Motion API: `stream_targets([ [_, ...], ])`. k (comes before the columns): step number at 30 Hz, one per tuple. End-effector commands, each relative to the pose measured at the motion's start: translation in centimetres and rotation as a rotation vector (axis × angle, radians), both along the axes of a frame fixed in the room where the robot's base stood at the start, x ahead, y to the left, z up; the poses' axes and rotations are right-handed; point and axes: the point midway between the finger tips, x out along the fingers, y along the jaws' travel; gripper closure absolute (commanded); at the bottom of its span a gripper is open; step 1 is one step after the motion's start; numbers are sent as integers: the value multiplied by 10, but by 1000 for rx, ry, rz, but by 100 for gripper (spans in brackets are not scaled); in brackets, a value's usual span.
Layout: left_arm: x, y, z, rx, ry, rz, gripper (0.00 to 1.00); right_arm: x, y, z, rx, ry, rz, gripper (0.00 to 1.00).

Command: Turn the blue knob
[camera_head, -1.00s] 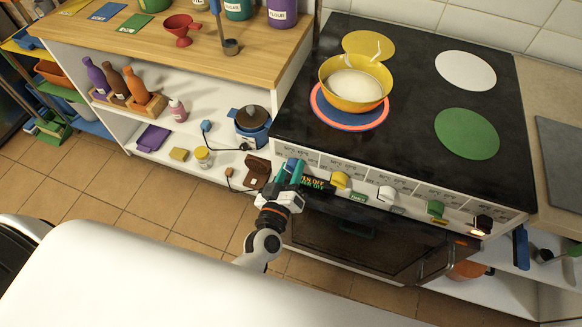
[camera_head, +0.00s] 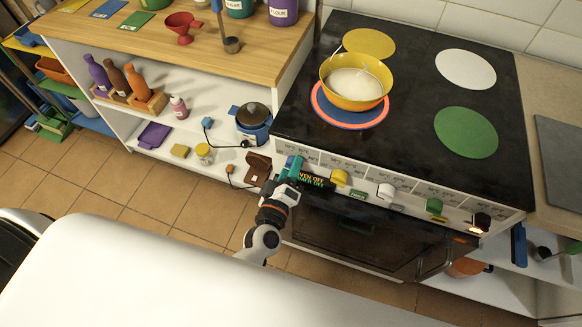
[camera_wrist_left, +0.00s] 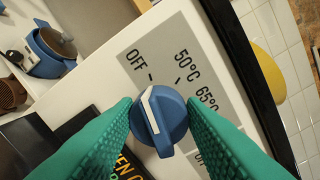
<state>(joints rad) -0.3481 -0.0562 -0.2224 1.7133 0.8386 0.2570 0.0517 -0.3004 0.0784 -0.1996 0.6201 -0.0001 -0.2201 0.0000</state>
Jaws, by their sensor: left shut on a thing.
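The blue knob (camera_wrist_left: 160,121) with a white pointer is on the white stove panel in the left wrist view. Its pointer faces close to the tick by "OFF"; "50°C" and "65°C" are printed to the right. My left gripper's green-padded fingers (camera_wrist_left: 158,124) are shut on the knob, one on each side. In the head view my left gripper (camera_head: 291,170) is at the left end of the stove front, and it hides the knob there. My right gripper is out of view.
A yellow bowl (camera_head: 355,97) of pale contents sits on the blue burner (camera_head: 349,118), which has an orange-red ring. Yellow (camera_head: 340,177), white (camera_head: 386,191), green (camera_head: 435,206) and black (camera_head: 481,221) knobs line the panel. A shelf unit (camera_head: 262,69) stands to the left.

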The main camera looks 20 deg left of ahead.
Motion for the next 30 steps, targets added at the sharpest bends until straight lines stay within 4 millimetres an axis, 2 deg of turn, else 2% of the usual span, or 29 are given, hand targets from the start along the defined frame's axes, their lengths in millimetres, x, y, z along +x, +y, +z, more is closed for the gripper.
stream_targets([
  [4,0,1,0,-3,0,2,86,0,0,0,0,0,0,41],
  [5,0,1,0,-3,0,2,61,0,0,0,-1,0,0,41],
  [9,0,1,0,-2,-1,2,41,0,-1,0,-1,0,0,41],
  [17,-1,0,0,-1,0,0,41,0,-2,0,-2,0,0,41],
  [20,-6,0,-1,0,1,1,41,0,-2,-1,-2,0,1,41],
  [23,-20,0,-1,0,2,0,41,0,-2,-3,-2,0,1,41],
  [30,-72,0,-1,1,4,-1,41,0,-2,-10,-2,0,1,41],
])
